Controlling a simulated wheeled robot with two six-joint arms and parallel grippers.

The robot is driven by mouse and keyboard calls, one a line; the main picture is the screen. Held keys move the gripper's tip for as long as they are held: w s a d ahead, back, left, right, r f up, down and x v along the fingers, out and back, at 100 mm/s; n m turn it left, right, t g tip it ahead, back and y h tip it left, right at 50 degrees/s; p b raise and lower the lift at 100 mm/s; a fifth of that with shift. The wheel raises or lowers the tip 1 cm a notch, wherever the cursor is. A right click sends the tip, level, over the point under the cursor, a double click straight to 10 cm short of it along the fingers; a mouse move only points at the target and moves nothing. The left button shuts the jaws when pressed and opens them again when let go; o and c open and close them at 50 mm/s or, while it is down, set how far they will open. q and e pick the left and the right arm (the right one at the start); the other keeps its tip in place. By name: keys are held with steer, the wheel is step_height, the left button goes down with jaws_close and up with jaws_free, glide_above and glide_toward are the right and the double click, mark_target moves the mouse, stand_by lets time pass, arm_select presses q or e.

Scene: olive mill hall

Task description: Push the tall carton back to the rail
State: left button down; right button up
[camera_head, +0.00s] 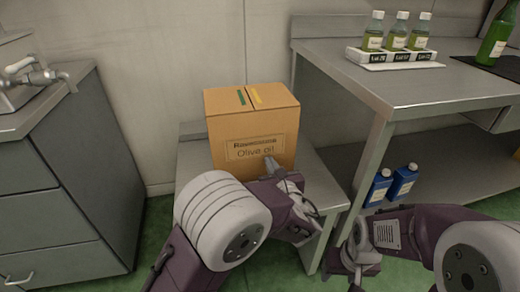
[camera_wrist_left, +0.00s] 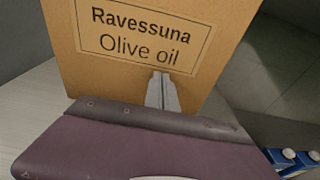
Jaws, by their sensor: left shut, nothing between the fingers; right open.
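The tall carton (camera_head: 253,128) is a brown box with an "Olive oil" label, upright on a low grey table (camera_head: 322,188). Its front also fills much of the left wrist view (camera_wrist_left: 140,72). A raised strip, likely the rail (camera_head: 191,129), shows behind it at the table's back left; the rest is hidden by the carton. My left gripper (camera_head: 271,164) is shut and empty, its fingertips at the carton's front just below the label, touching or nearly so. My right gripper (camera_head: 354,284) is open, low at the right of the table, partly cut off by the frame's bottom.
A steel bench (camera_head: 400,82) stands close on the right, with a bottle rack (camera_head: 393,55) on top and blue bottles (camera_head: 403,182) on its lower shelf. A grey cabinet (camera_head: 70,170) with a sink stands left. Green floor lies between cabinet and table.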

mark_target(265, 151)
arm_select(q)
steer(key=shift+r+x, duration=0.15)
steer(key=shift+x, duration=0.9)
steer(key=shift+r+x, duration=0.2)
steer(key=shift+x, duration=0.85)
steer(key=shift+r+x, duration=0.15)
steer(key=shift+x, duration=0.85)
steer(key=shift+f+v, duration=0.2)
steer(key=shift+v, duration=0.95)
steer(key=shift+f+v, duration=0.15)
steer(key=shift+v, duration=0.95)
steer(key=shift+f+v, duration=0.2)
steer(key=shift+v, duration=0.95)
